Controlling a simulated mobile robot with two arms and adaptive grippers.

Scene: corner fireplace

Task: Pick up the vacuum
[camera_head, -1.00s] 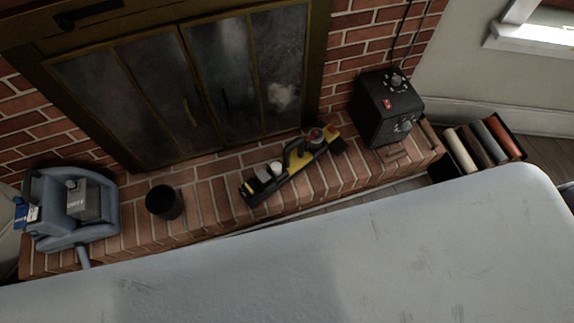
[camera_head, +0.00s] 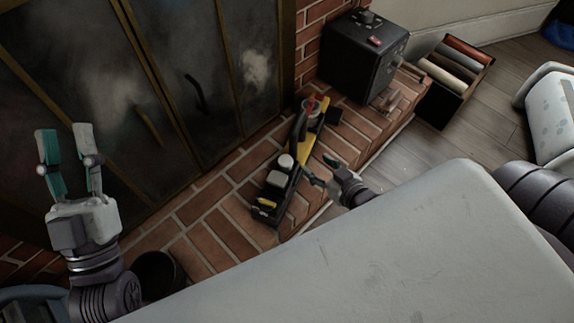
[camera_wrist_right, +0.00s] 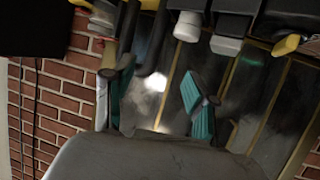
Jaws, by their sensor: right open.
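The vacuum (camera_head: 272,196) is a long black and yellow hand-held unit with a grey-white knob and a red part at its far end. It lies on the brick hearth in front of the fireplace doors. My right gripper (camera_head: 321,169) is beside its right side, close to its middle; I cannot tell whether they touch. In the right wrist view, my right gripper's teal-padded fingers (camera_wrist_right: 158,92) are apart with nothing held between them, and dark vacuum parts (camera_wrist_right: 238,24) cross the top. My left gripper (camera_head: 66,140) is raised at the left, open and empty.
A black bin (camera_head: 157,277) stands behind my left arm. A black box with dials (camera_head: 362,60) stands at the hearth's right end, with a crate of rolls (camera_head: 432,101) beyond it. A large pale surface (camera_head: 330,265) fills the foreground. Glass fireplace doors (camera_head: 190,60) stand behind the vacuum.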

